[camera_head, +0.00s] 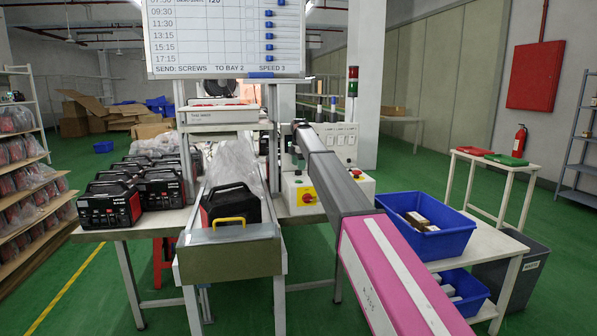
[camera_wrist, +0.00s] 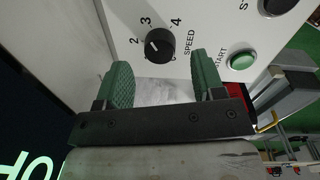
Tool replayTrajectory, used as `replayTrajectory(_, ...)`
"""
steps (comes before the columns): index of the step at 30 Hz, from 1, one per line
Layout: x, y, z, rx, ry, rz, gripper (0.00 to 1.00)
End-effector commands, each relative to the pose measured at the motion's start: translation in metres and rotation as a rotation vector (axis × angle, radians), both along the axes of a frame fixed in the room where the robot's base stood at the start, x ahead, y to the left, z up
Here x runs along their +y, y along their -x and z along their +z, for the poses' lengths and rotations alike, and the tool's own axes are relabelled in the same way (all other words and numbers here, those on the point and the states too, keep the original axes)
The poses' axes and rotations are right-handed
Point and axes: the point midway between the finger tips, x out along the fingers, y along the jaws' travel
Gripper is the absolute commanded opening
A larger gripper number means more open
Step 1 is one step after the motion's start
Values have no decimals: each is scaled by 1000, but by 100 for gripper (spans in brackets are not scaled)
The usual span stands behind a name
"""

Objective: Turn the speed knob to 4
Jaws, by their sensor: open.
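In the wrist view the black speed knob (camera_wrist: 160,45) sits on a white panel (camera_wrist: 211,22), with the numbers 2, 3 and 4 around it and the label SPEED beside it. A short white mark on the knob points roughly toward the 2 and 3 side; its exact setting is hard to tell. My gripper (camera_wrist: 160,60) is open, its two green fingers apart and empty. The knob lies just beyond the gap between the fingertips, apart from both. In the head view my arm reaches the white control box (camera_head: 297,184); the knob cannot be made out there.
A green START button (camera_wrist: 242,60) is close to the right finger. The box carries a red-and-yellow switch (camera_head: 307,197). A conveyor (camera_head: 230,258) with a bagged black unit (camera_head: 230,205) stands left; a blue bin (camera_head: 440,243) stands right. The whiteboard (camera_head: 225,35) reads SPEED 3.

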Motion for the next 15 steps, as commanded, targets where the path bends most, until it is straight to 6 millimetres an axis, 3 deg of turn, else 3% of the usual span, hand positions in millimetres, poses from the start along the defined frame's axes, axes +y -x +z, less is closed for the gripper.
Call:
replayTrajectory(6,1,-1,-29,0,0,0,62)
replayTrajectory(15,1,-2,-32,-1,0,0,62)
